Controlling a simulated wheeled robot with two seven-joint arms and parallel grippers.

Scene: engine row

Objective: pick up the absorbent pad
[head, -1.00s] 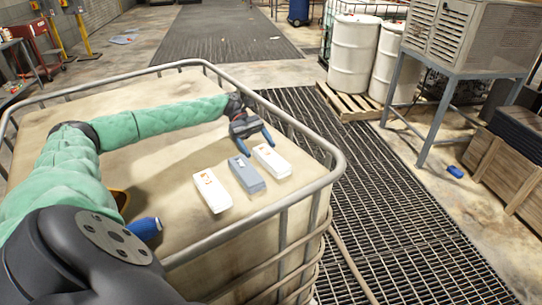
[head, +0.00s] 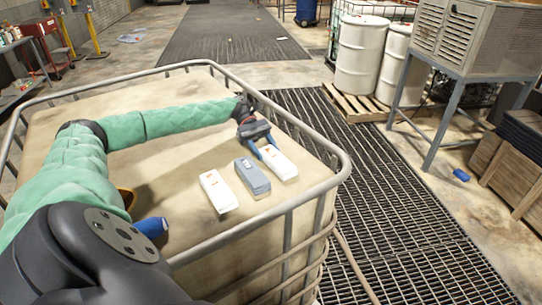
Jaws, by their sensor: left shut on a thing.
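Three box-shaped pieces lie side by side on the beige tank top (head: 60,140): a left white block (head: 218,191) with an orange mark, a grey block (head: 253,177) and a right white block (head: 279,163) with a small red mark. None is plainly labelled as the absorbent pad; I cannot tell which one it is. My left gripper (head: 263,148) reaches in from the left, with its blue fingers shut on the far end of the right white block. That block still appears to rest on the top. My right gripper is not in view.
A metal tube rail (head: 342,165) rings the tank top, close to the right of the blocks. A blue cylinder (head: 151,227) lies near my left arm. Beyond the rail is floor grating (head: 400,225), with white drums (head: 357,55) on a pallet.

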